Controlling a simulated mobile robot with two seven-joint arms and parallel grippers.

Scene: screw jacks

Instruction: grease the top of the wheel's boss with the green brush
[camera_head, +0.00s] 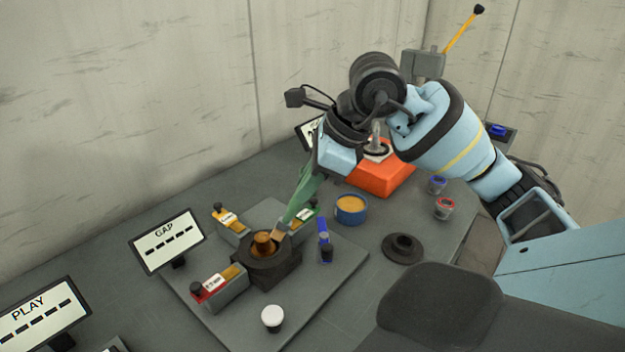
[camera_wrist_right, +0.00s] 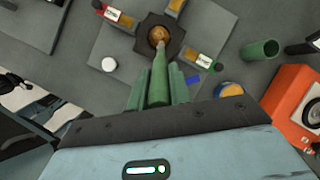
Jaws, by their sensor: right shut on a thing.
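The green brush (camera_head: 302,197) is held in my right gripper (camera_head: 318,172), slanting down to the left. The right wrist view shows the brush (camera_wrist_right: 160,75) between the fingers (camera_wrist_right: 157,90). Its pale tip is at the copper-coloured round boss (camera_head: 263,241) in the middle of a dark block (camera_head: 270,270). The tip overlaps the boss (camera_wrist_right: 158,35) in both views; I cannot tell whether it touches. A blue tub (camera_head: 351,217) with orange-yellow content, perhaps grease, stands to the right. My left gripper is out of view.
Orange, red and green labelled gauges (camera_head: 230,222) and a blue piece (camera_head: 325,245) surround the block on a grey plate (camera_head: 330,285). A white knob (camera_head: 272,317) stands in front. A dark flanged disc (camera_head: 403,249) and an orange box (camera_head: 378,180) stand right. A GAP sign (camera_head: 166,241) stands left.

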